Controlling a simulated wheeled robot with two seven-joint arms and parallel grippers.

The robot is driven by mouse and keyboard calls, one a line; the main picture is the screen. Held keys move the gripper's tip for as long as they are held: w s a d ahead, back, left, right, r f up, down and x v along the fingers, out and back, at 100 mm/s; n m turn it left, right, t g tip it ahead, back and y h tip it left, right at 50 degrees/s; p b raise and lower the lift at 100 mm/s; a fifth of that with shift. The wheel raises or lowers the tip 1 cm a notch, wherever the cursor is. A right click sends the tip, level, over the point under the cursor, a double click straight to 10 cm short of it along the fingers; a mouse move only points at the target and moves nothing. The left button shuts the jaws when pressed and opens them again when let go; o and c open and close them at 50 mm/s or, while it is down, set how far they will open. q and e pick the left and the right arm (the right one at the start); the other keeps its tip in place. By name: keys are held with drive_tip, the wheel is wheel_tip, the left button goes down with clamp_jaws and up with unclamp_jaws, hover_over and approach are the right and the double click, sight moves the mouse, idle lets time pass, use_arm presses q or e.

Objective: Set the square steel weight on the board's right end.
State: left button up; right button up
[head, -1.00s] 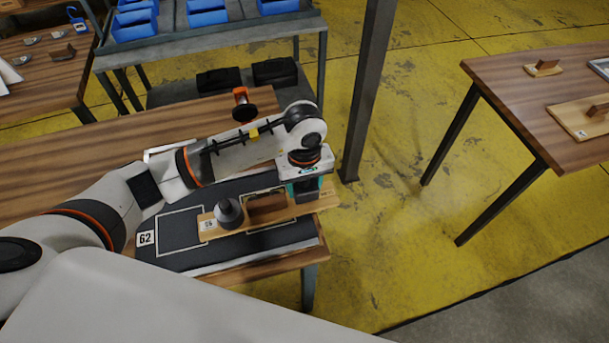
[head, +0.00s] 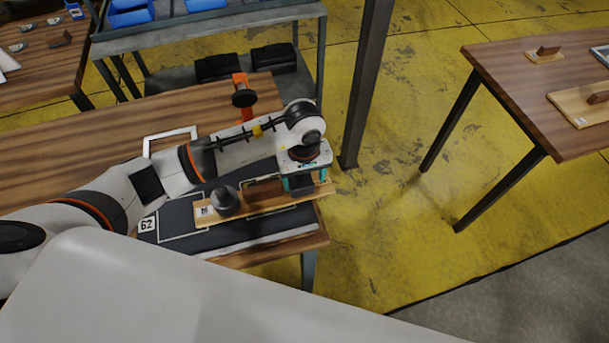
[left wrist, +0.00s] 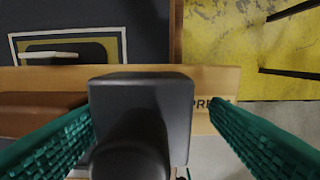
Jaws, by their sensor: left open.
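The wooden board (head: 275,206) lies across the dark mat on the near table, with a brown wooden block (head: 263,190) on its middle. A dark round weight with a knob (head: 226,202) stands on its left end. My left gripper (head: 300,184) is over the board's right end, pointing down and open. In the left wrist view the square steel weight (left wrist: 140,100), dark grey with a knob, sits between the spread green fingers (left wrist: 150,125). It covers part of the board's right end, beside printed letters. In the head view my gripper hides it. My right gripper is not in view.
The mat (head: 180,243) carries a 62 label. A white frame (head: 147,145) and an orange stand (head: 242,88) are farther back on the table. A dark post (head: 363,90) rises just beyond. Another table (head: 560,110) is at right, across open yellow floor.

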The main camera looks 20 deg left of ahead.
use_arm(q)
drive_tip(key=shift+r, duration=0.25)
wheel_tip(320, 180, up, 10)
drive_tip(key=shift+r+b, duration=0.25)
drive_tip(key=shift+b, duration=1)
drive_tip(key=shift+r, duration=0.65)
